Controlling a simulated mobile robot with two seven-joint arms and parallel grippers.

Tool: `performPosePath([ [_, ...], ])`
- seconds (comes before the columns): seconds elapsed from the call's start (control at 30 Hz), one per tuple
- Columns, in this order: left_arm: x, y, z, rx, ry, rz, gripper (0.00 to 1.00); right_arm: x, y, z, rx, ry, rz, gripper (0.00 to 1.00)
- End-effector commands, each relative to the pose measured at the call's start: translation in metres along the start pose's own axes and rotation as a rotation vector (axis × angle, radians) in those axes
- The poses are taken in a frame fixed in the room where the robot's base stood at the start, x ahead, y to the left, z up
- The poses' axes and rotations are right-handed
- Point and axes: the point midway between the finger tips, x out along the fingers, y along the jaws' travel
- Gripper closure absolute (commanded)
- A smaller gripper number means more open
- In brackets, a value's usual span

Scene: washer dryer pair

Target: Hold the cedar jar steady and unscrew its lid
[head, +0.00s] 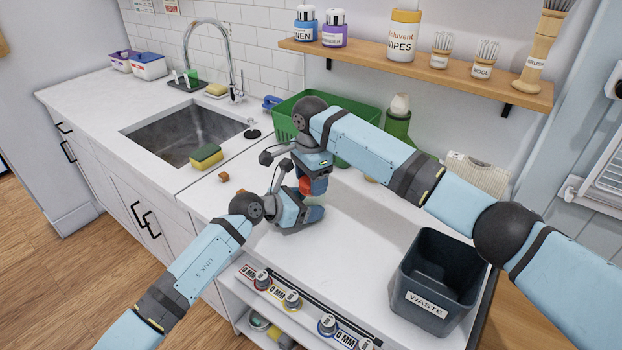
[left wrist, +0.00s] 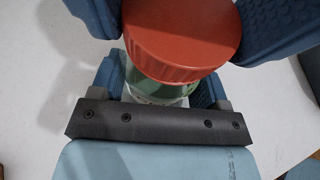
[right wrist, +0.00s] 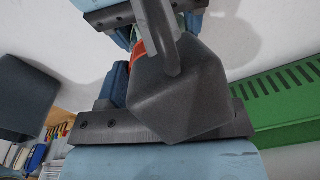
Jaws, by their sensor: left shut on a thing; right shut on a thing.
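The jar shows a ridged red-brown lid (left wrist: 182,42) and a clear glass body (left wrist: 160,88) with green in it in the left wrist view. In the head view only the red lid (head: 306,186) shows clearly; the body is mostly hidden by my grippers. My left gripper (head: 308,214) is low over the counter, shut on the jar's body. My right gripper (head: 314,182) comes from above, shut on the lid, with its blue fingers on either side of it. In the right wrist view a grey part of my own hides most of the jar.
A green basket (head: 360,150) stands behind the grippers. A dark waste bin (head: 437,290) stands at the right. A sponge (head: 206,157) lies by the sink (head: 180,135). The counter between jar and bin is clear.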

Motion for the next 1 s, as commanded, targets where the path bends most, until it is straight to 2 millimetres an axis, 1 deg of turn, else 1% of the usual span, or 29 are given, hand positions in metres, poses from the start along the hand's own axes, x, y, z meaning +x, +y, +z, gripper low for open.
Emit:
performPosePath([
  [0.03,-0.0002,0.0003,-0.0002,0.0,0.0,0.0,0.97,-0.0001,0.0,-0.0001,-0.064,-0.001,0.0,0.69],
  [0.1,-0.0002,0.0003,-0.0003,0.0,0.0,0.0,0.97,-0.0001,0.0,-0.0001,-0.137,-0.001,0.0,0.69],
  [0.17,-0.0002,0.0003,-0.0003,0.0,0.0,0.0,0.97,-0.0001,0.0,-0.0002,-0.178,-0.001,0.0,0.69],
  [0.47,-0.0002,0.0004,-0.0004,0.0,0.001,0.001,0.97,-0.0001,0.0,-0.0003,-0.199,0.0,0.0,0.69],
  [0.5,-0.0003,0.0004,-0.0004,0.0,0.001,0.001,0.97,-0.0002,0.0,-0.0004,-0.199,0.0,0.0,0.36],
  [0.6,-0.0002,0.0004,-0.0004,0.0,0.001,0.001,0.97,-0.0002,0.0,-0.0004,-0.198,0.0,0.0,0.16],
  [0.87,-0.0002,0.0003,-0.0003,0.0,0.001,0.0,0.97,-0.0006,-0.0001,-0.0002,-0.198,0.0,0.0,0.16],
  [1.0,-0.0002,0.0003,-0.0002,0.0,0.001,0.0,0.97,-0.009,-0.0004,0.0,-0.198,0.0,-0.001,0.16],
])
